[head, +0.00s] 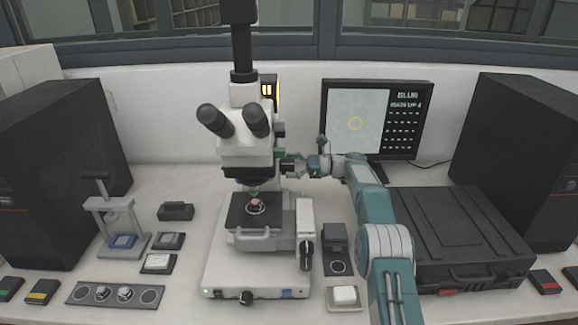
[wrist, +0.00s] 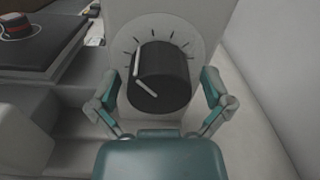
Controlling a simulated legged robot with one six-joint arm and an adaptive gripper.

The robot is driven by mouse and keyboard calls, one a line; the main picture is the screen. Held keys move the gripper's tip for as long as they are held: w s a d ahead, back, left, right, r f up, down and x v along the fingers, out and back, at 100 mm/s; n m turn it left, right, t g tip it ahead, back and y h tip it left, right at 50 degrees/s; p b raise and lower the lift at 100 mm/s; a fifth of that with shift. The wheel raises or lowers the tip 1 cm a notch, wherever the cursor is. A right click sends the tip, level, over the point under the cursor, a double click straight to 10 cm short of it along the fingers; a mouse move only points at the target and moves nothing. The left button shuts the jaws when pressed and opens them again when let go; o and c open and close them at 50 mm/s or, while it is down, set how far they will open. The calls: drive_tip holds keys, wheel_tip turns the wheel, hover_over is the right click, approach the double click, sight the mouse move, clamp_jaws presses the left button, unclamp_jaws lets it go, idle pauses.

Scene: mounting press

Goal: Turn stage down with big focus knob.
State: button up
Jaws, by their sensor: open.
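The big black knob (wrist: 160,78) fills the middle of the wrist view, on a pale round plate with dark tick marks. It carries white marks. My gripper (wrist: 161,88) is open, with one finger on each side of the knob and a visible gap at both. In the head view my gripper (head: 287,164) is at the right side of the white microscope (head: 246,150), and I cannot make out this knob there. The stage also shows at upper left in the wrist view (wrist: 40,58).
A monitor (head: 357,115) behind my arm reads "BLUR" above a second line. A black case (head: 455,240) lies at right. A dark knob (head: 306,254) is low on the microscope's front right. A small press (head: 113,215) stands left. A white wall is close at right in the wrist view.

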drive_tip(key=shift+a, duration=0.15)
drive_tip(key=shift+a, duration=0.2)
drive_tip(key=shift+c, duration=0.3)
drive_tip(key=shift+a, duration=0.25)
drive_tip(key=c, duration=1)
drive_tip(key=shift+d, duration=0.2)
